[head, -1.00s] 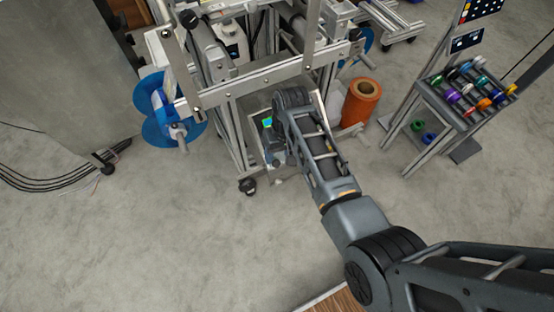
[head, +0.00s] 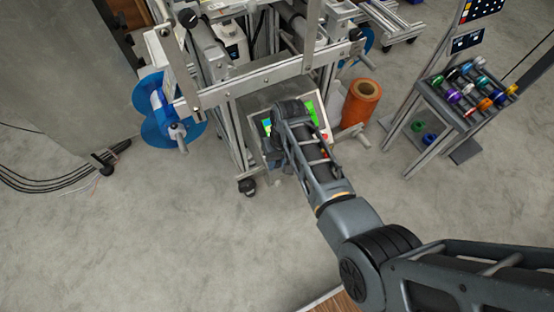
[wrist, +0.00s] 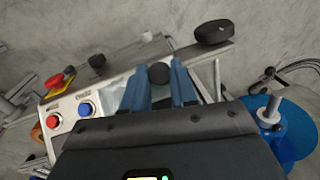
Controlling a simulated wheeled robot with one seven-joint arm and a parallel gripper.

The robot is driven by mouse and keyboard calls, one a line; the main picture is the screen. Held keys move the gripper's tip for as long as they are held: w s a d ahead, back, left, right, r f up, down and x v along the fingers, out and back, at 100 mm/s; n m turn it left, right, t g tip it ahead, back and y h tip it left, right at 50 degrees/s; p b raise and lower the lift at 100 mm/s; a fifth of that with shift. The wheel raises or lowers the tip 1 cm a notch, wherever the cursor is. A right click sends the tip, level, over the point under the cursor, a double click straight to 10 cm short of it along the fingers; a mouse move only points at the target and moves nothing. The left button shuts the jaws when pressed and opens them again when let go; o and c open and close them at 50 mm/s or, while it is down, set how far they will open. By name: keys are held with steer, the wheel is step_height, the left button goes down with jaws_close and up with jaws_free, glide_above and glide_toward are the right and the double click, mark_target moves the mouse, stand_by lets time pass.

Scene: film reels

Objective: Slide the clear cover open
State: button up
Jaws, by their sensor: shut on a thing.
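The control panel (head: 262,144) is on the front of the metal machine, partly covered by my arm. Its screen (head: 266,125) shows left of my arm, and a bright green area (head: 313,112) shows right of it. In the wrist view the panel (wrist: 63,104) carries a red button (wrist: 53,122) and a blue button (wrist: 85,109). My gripper (wrist: 159,85) has its blue fingers on either side of a black knob (wrist: 159,73) and is shut on it. The clear cover's outline cannot be made out with certainty. My arm hides the fingertips in the head view.
A blue reel (head: 166,113) is on the machine's left side. An orange roll (head: 361,101) stands to its right. A rack of coloured spools (head: 468,95) stands farther right. The grey floor (head: 180,235) in front is mostly clear.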

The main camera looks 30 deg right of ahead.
jaws_close()
steer(key=shift+w+r+p, duration=0.4)
steer(key=shift+w+r, duration=0.95)
steer(key=shift+w, duration=0.05)
steer(key=o, duration=0.7)
jaws_free()
steer(key=r, duration=0.5)
steer(key=d+r, duration=0.1)
steer(key=r, duration=0.1)
steer(key=shift+s+r+p, duration=0.1)
steer(key=shift+r+p, duration=0.25)
steer(key=shift+p, duration=0.05)
